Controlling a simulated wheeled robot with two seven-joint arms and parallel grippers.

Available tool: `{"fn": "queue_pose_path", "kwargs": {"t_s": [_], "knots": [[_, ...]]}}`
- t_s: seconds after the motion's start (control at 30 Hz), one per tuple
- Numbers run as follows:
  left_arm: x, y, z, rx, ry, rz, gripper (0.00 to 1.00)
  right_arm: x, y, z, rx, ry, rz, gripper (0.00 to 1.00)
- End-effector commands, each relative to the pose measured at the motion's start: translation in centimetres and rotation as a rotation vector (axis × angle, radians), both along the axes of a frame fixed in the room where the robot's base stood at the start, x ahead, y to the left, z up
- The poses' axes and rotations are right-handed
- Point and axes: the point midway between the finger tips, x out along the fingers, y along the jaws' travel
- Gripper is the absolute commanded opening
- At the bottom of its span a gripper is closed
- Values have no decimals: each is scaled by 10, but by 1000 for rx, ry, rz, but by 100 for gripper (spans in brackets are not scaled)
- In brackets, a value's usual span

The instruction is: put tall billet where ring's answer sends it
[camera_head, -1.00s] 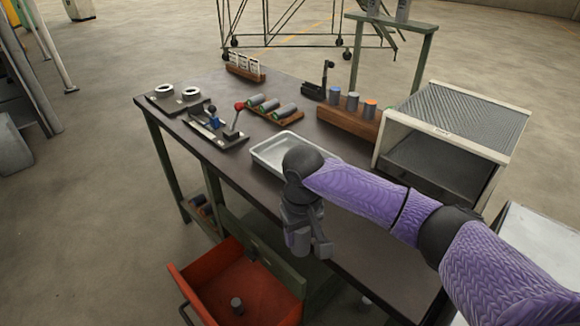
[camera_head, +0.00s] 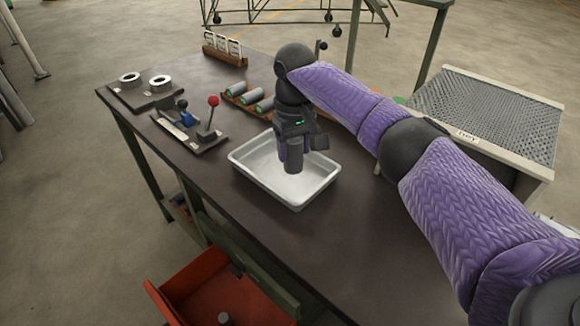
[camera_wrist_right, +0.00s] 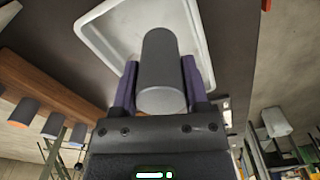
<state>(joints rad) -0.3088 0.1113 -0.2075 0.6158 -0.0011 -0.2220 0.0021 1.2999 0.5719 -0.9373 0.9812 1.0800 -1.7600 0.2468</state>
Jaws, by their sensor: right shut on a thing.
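My right gripper (camera_head: 290,142) points down over the white tray (camera_head: 250,170) on the dark table. It is shut on a plain grey cylindrical billet (camera_head: 294,160). In the right wrist view the billet (camera_wrist_right: 160,72) sits between the two purple-sided fingers (camera_wrist_right: 158,88), with the tray (camera_wrist_right: 103,32) behind it. I cannot tell whether the billet touches the tray floor. Two pale rings, one left (camera_head: 130,78) and one right (camera_head: 160,82), lie on a dark plate at the table's far left. My left gripper is out of view.
A red-knobbed lever (camera_head: 212,104) stands left of the tray. Billets (camera_head: 264,104) lie on a wooden rack behind it. A card holder (camera_head: 225,54) stands at the back. A mesh-topped box (camera_head: 490,110) is at right. An open red drawer (camera_head: 200,285) juts out below.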

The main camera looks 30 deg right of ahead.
Motion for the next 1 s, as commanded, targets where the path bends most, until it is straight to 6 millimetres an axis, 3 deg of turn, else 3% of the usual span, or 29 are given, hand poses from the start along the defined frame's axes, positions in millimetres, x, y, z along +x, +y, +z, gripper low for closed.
{"fn": "queue_pose_path", "kwargs": {"t_s": [0.1,0.3,0.63,0.67,0.8,1.0], "knots": [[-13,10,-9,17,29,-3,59,0,0,-22,0,-1,-1,0],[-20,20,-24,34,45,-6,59,0,0,-61,-1,-1,-1,0],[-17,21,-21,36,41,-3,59,0,0,-62,0,-3,-1,0],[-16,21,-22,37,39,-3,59,0,0,-62,-1,-2,-1,62],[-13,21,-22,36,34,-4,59,0,0,-62,-1,-2,-1,92],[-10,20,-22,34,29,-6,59,0,0,-62,-1,-2,-1,93]]}}
